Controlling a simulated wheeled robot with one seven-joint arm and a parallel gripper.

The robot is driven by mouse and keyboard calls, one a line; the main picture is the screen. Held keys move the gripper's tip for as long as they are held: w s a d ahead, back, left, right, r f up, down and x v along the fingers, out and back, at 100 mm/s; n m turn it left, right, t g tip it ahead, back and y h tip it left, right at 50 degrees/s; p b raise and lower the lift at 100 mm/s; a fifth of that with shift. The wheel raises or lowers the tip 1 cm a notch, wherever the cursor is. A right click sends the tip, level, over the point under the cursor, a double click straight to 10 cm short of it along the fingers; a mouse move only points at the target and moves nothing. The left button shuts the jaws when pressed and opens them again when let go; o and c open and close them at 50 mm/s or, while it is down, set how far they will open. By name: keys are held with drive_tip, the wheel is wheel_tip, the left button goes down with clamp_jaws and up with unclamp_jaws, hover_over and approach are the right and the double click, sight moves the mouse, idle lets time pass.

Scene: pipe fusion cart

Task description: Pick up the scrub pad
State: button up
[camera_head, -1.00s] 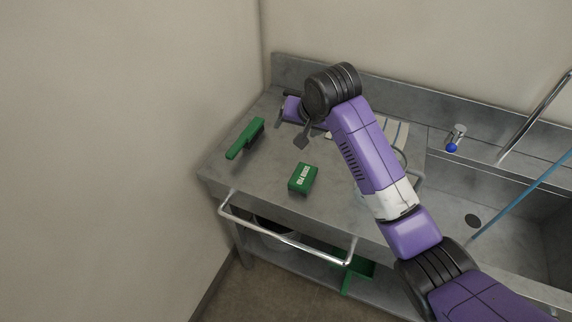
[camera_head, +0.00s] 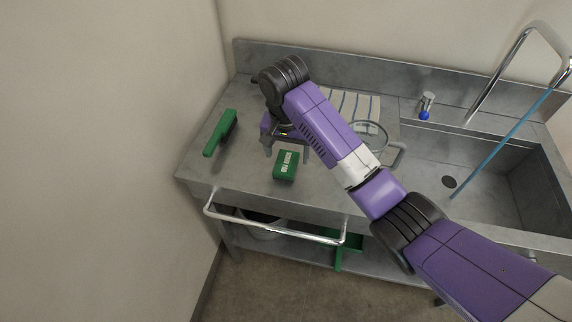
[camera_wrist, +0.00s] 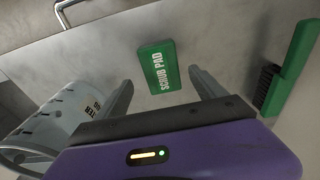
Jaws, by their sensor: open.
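The scrub pad (camera_head: 286,166) is a small green block with white lettering, lying flat on the grey steel counter (camera_head: 240,178). In the wrist view the scrub pad (camera_wrist: 159,67) lies ahead of and between my two fingers, apart from them. My gripper (camera_head: 287,148) is just behind the pad in the head view, partly hidden by my own wrist.
A green brush (camera_head: 220,133) lies left of the pad; it also shows in the wrist view (camera_wrist: 288,68). A clear jug (camera_head: 370,136) and striped cloth (camera_head: 352,104) are to the right, before the sink (camera_head: 490,185). A metal rail (camera_head: 270,228) runs along the front.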

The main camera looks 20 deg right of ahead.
drive_tip(key=shift+w+f, duration=0.15)
drive_tip(key=shift+f, duration=1.8)
drive_tip(key=c, duration=1.5)
drive_tip(key=shift+o, duration=0.2)
wheel_tip(320, 180, up, 9)
drive_tip(key=shift+w+f, duration=0.1)
wheel_tip(320, 180, up, 11)
drive_tip(key=p, duration=0.8)
hover_over(286, 162)
